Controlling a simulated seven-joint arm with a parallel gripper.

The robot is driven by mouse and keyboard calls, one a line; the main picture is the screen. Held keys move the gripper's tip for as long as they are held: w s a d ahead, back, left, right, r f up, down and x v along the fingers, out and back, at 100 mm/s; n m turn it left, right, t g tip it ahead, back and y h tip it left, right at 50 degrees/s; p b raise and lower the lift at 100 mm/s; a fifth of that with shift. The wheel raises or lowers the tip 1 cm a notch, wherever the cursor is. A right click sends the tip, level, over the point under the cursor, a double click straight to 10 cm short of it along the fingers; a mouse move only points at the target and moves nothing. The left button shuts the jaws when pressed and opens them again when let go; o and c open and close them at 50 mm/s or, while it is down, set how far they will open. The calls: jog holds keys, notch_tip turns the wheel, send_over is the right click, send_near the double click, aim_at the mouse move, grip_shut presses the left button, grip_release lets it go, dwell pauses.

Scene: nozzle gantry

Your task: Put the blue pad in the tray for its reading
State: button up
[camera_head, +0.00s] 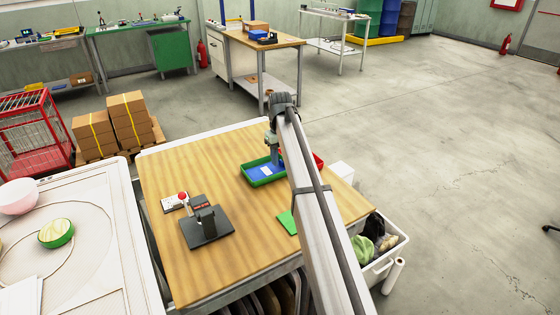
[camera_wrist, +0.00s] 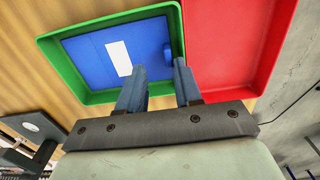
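The blue pad (camera_head: 267,171) lies flat in the green tray (camera_head: 250,179) on the wooden table. In the wrist view the blue pad (camera_wrist: 97,57) has a white label and a small raised blue knob near its right side. The green tray (camera_wrist: 48,50) surrounds it. The red tray (camera_wrist: 228,60) is right beside the green one, and only its edge shows past my arm in the head view. My gripper (camera_wrist: 160,72) has its two fingers apart, with an empty gap between them. It is over the near right part of the green tray, and the knob lies just beyond the fingertips.
A dark device with an upright post (camera_head: 206,228) stands on the table's left half, next to a small panel with a red button (camera_head: 183,197). A green flat piece (camera_head: 286,222) is partly hidden by my arm. A bin (camera_head: 384,258) stands off the right edge. The table's far left is clear.

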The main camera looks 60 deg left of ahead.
notch_tip(320, 180, up, 10)
jog(key=shift+r, duration=0.25)
dwell(0.6)
